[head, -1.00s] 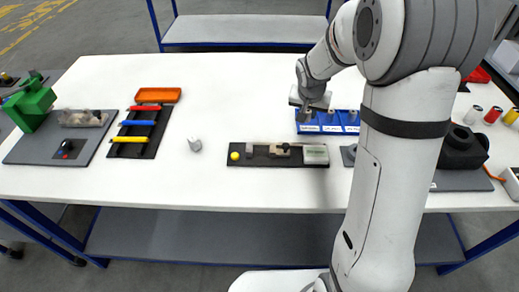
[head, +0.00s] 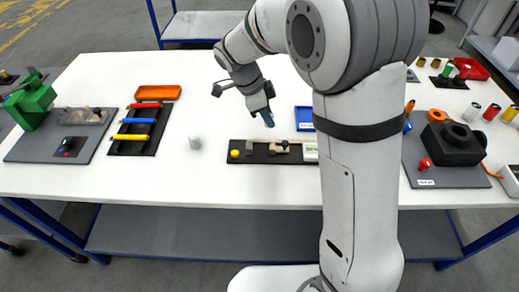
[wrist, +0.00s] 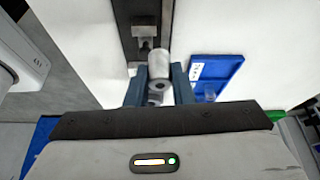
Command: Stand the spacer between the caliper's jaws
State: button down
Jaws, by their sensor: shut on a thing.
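The caliper (head: 280,147) lies on a black board (head: 262,158) near the front of the white table. Part of it shows at the top of the wrist view (wrist: 146,42). My gripper (head: 268,119) is above and just behind the board, its blue fingers pointing down. In the wrist view my gripper (wrist: 159,88) is shut on the spacer (wrist: 155,68), a light grey cylinder with a hole in its near end. The spacer is apart from the caliper. The gap between the caliper's jaws is not clear in either view.
A blue bin (head: 304,118) stands behind the board, partly hidden by my arm. A small grey cylinder (head: 194,142) stands left of the board. A yellow knob (head: 234,153) is at the board's left end. The table between the pen rack (head: 141,129) and board is mostly clear.

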jog(key=f+m, duration=0.1)
jog(key=f, duration=0.2)
jog(key=s+a+f+m, duration=0.1)
jog(key=f, duration=0.1)
jog(key=s+a+f+g+p, duration=0.1)
jog(key=f, duration=0.2)
jog(key=shift+f+m, duration=0.3)
jog(key=shift+m, duration=0.1)
jog(key=shift+f, duration=0.1)
jog(key=c, duration=1.7)
grip_release()
jog(key=o, duration=0.4)
jog(key=shift+o, duration=0.2)
jog(key=shift+w+r, duration=0.1)
jog(key=shift+r, duration=0.1)
